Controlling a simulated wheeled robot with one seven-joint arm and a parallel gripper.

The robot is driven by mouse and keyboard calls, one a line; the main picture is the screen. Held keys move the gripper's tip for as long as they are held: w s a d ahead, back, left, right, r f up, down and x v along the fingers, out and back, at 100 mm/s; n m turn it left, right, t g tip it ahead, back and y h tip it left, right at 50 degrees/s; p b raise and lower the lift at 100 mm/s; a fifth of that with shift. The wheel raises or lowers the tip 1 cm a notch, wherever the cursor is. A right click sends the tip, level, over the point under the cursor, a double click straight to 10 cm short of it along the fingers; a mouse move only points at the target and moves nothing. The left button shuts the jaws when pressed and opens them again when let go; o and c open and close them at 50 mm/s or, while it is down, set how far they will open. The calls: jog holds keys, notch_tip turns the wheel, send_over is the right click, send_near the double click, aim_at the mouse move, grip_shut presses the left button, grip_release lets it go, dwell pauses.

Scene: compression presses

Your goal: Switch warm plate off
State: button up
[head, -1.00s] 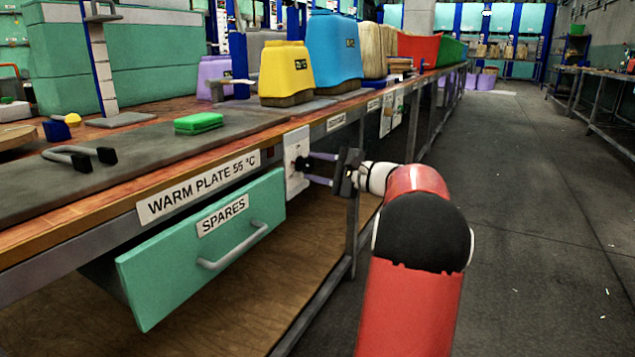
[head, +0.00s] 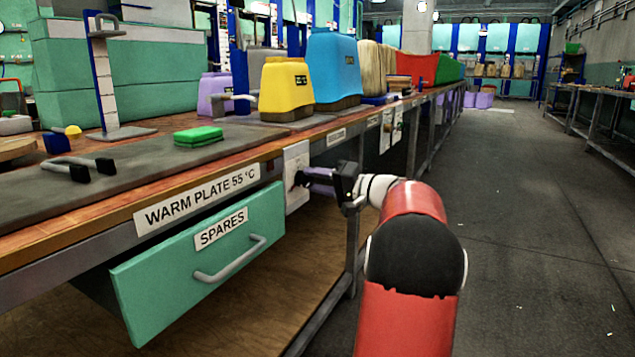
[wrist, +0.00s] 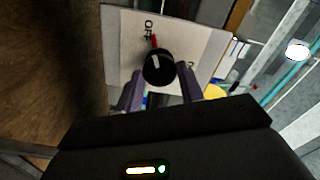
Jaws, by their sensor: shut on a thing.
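The warm plate's switch is a black round knob (wrist: 158,67) on a white panel (wrist: 120,45), seen in the wrist view. The panel also shows in the head view (head: 296,158), on the bench front right of the "WARM PLATE 55 °C" label (head: 197,200). An "OFF" label (wrist: 148,29) and a small red mark (wrist: 154,41) are above the knob in the wrist view. A pale line on the knob points up, roughly toward that mark. A second label is partly hidden beside the knob. My gripper (wrist: 160,80) is shut on the knob; it reaches the panel in the head view (head: 303,180).
An open green "SPARES" drawer (head: 200,265) juts out below the label, left of my gripper. The aisle floor (head: 530,200) on the right is clear.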

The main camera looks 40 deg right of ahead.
jog(key=shift+n, duration=0.6)
jog(key=o, duration=1)
jog(key=shift+s, duration=0.1)
jog(key=v, duration=0.7)
jog(key=shift+s+d, duration=0.15)
jog(key=shift+s, duration=0.2)
